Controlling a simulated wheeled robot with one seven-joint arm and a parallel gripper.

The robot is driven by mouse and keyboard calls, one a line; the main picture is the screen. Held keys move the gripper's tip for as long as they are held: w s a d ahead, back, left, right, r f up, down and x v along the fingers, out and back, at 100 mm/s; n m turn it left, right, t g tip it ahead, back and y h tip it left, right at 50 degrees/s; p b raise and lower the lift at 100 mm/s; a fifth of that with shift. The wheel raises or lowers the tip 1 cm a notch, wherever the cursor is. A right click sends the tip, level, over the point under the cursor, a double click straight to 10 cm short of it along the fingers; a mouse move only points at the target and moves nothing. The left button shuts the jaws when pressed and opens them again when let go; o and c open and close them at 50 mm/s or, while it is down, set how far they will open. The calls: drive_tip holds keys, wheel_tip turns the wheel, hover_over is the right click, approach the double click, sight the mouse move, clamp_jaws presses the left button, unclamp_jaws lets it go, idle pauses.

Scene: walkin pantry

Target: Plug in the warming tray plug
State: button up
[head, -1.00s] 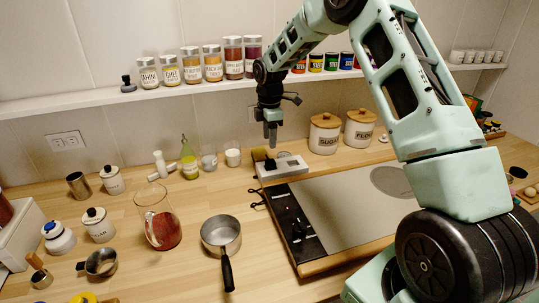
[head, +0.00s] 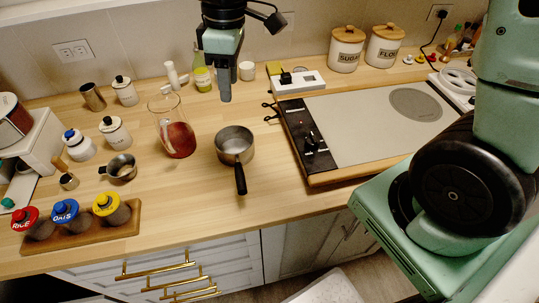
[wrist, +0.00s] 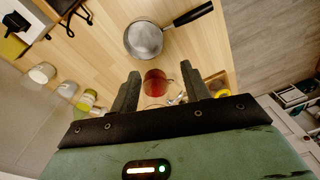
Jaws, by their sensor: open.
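The warming tray (head: 345,140) lies on the wooden counter, with a pale top and a black control panel at its left. A white strip-like box (head: 312,84) stands behind it by the wall. A small black plug (head: 286,78) sits on or against that box beside a yellow block; I cannot tell whether it is inserted. The plug (wrist: 14,22) and box also show at the wrist view's upper left corner. A black cord (head: 270,112) lies at the tray's left edge. My gripper (head: 236,86) is open and empty, pointing down above the counter, left of the box.
A saucepan (head: 234,144) and a glass jug (head: 178,138) stand on the counter, left of the tray. A white cup (head: 246,70), a yellow-green bottle (head: 202,80) and sugar and flour canisters (head: 346,50) stand along the wall. Wall outlets (head: 72,50) are above the counter.

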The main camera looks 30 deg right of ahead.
drive_tip(key=s+a+f+m, duration=0.1)
drive_tip(key=s+a+m, duration=0.1)
drive_tip(key=s, duration=1.8)
drive_tip(key=shift+a+m, duration=0.3)
drive_tip(key=shift+m, duration=0.4)
drive_tip(key=shift+f, duration=0.15)
